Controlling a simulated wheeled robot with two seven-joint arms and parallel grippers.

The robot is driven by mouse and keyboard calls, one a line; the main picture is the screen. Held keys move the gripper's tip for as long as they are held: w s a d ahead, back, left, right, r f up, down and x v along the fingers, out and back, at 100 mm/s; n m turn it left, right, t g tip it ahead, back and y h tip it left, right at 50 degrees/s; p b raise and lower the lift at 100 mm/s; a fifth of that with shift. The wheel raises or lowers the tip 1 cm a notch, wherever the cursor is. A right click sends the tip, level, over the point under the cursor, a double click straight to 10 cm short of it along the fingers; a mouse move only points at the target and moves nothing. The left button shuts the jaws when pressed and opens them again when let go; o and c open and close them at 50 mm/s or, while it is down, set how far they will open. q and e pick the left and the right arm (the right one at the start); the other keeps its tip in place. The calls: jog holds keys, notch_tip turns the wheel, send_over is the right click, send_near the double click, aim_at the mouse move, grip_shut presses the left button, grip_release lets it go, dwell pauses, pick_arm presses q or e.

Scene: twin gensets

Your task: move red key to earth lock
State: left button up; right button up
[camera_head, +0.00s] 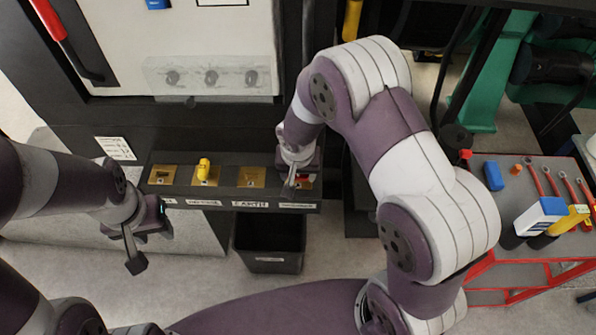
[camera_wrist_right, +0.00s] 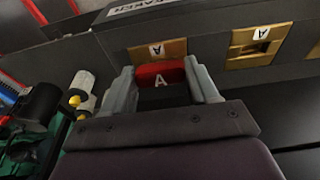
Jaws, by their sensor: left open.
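The red key (camera_wrist_right: 162,76), marked A, sits at a brass lock plate (camera_wrist_right: 158,51) at the right end of the dark ledge. My right gripper (camera_wrist_right: 163,88) has a finger on each side of the key, close against it, and looks shut on it. In the head view the red key (camera_head: 304,178) is partly hidden by my right gripper (camera_head: 295,178). The earth lock (camera_head: 252,177) is the brass plate just to the left, above the EARTH label; its slot looks empty. It also shows in the right wrist view (camera_wrist_right: 257,45). My left gripper (camera_head: 150,240) is open and empty, in front of the ledge's left end.
A yellow key (camera_head: 204,168) stands in another brass lock, with an empty-looking plate (camera_head: 162,174) at the far left. A dark bin (camera_head: 270,245) stands below the ledge. A tool cart (camera_head: 535,190) is at the right. A cabinet panel (camera_head: 190,50) rises behind the ledge.

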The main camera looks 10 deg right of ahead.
jog(key=shift+w+r+p, duration=0.1)
jog(key=shift+r+p, duration=0.6)
jog(key=shift+r, duration=0.05)
jog(key=shift+p+v, duration=0.65)
jog(key=shift+v, duration=0.3)
jog(key=shift+w+r+p, duration=0.15)
jog(key=shift+r+p, duration=0.45)
jog(key=shift+r, duration=0.15)
jog(key=w+a+b, duration=0.1)
jog(key=a, duration=0.2)
jog(key=w+a+b, duration=0.1)
jog(key=a, duration=0.3)
jog(key=w+a+b, duration=0.1)
jog(key=a, duration=0.2)
jog(key=shift+a+f, duration=0.1)
jog(key=shift+a, duration=0.3)
jog(key=shift+w+a, duration=0.1)
jog(key=shift+a, duration=0.3)
jog(key=shift+d, duration=0.1)
